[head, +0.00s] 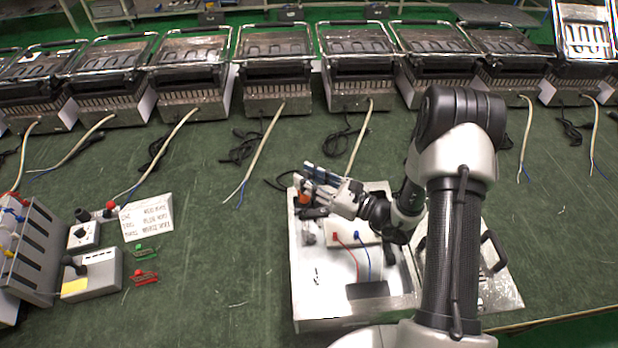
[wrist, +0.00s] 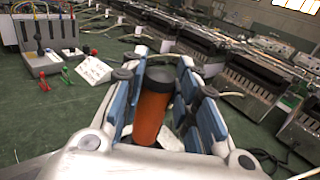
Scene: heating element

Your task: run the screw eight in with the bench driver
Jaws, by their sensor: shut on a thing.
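My gripper (head: 312,180) is over the far left corner of an open metal case (head: 312,290) on the green bench. In the wrist view its blue-padded fingers (wrist: 165,98) are shut on the bench driver (wrist: 152,108), an orange cylinder with a dark end. A small orange part of the driver (head: 304,198) shows below the fingers in the head view. I cannot make out screw eight in either view, nor the driver's tip.
The case holds a white panel (head: 352,240) with a red and a blue lead. Heater units (head: 277,65) with loose cables line the back. At left stand a sign (head: 147,217), a switch box (head: 92,275), clips (head: 146,278) and a grey rack (head: 35,250). The bench between is clear.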

